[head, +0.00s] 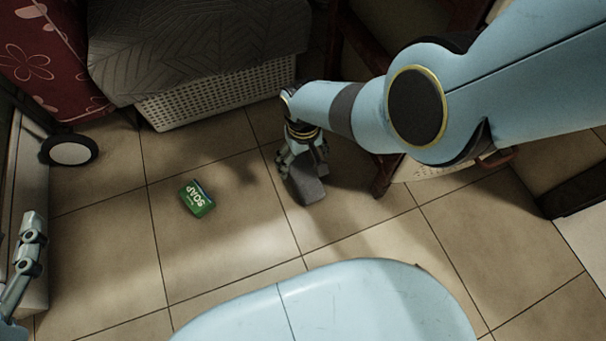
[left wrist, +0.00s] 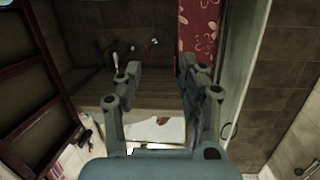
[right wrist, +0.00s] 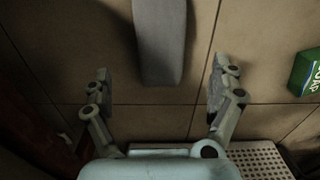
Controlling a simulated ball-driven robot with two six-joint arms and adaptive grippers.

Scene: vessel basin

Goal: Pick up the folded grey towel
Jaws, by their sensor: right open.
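The folded grey towel (head: 305,187) is on the tiled floor near the middle of the head view, just below my right gripper (head: 298,149). In the right wrist view the towel (right wrist: 161,40) is a long grey slab running in from the top edge. Its near end lies ahead of and between the spread fingers of my right gripper (right wrist: 160,85), with gaps on both sides. The right gripper is open and empty. My left gripper (head: 28,250) is at the far left edge of the head view. In the left wrist view it (left wrist: 160,78) is open with nothing between its fingers.
A green soap box (head: 197,198) lies on the floor left of the towel. A white perforated basket (head: 215,93) under a grey cover (head: 200,40) stands behind. A wheel (head: 70,150) is at the left. Dark wooden legs stand right of the towel. The floor in front is clear.

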